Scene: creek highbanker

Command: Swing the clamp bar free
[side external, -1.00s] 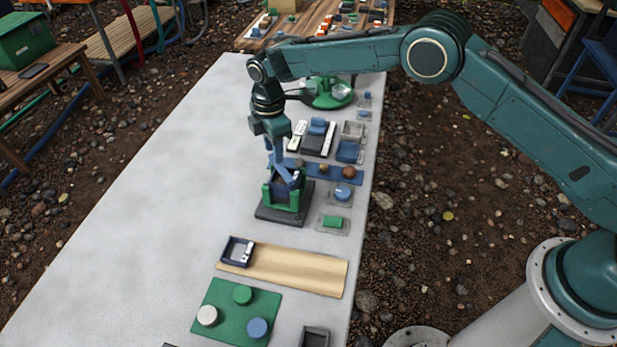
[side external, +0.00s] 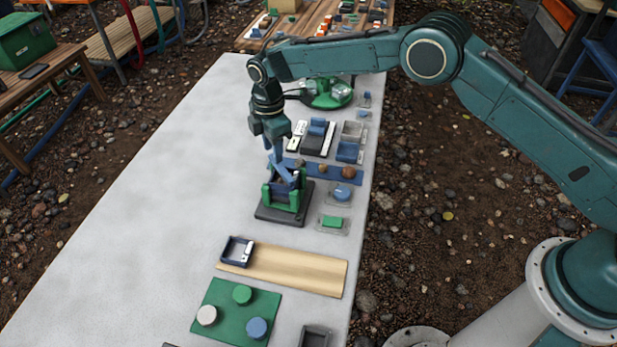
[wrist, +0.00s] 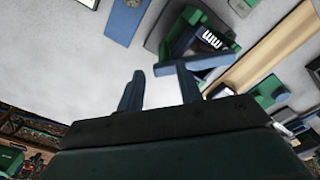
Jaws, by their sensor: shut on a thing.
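The green clamp fixture (side external: 272,194) stands on a dark square base (side external: 268,214) on the pale table. A blue clamp bar (side external: 285,173) sits tilted above its top. In the wrist view the bar (wrist: 215,61) lies across the front of the fixture (wrist: 178,36), at the tip of my right-hand finger. My gripper (side external: 275,157) is directly over the fixture, pointing down, and is shut on the bar at its near end. In the wrist view the fingers of my gripper (wrist: 158,82) look spread apart. The exact contact is hard to see.
A blue strip with round knobs (side external: 348,172) lies just behind the fixture. A blue button (side external: 342,192) and a green block (side external: 332,221) are at its right. A wooden board (side external: 300,270) lies in front. The table to the left is clear.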

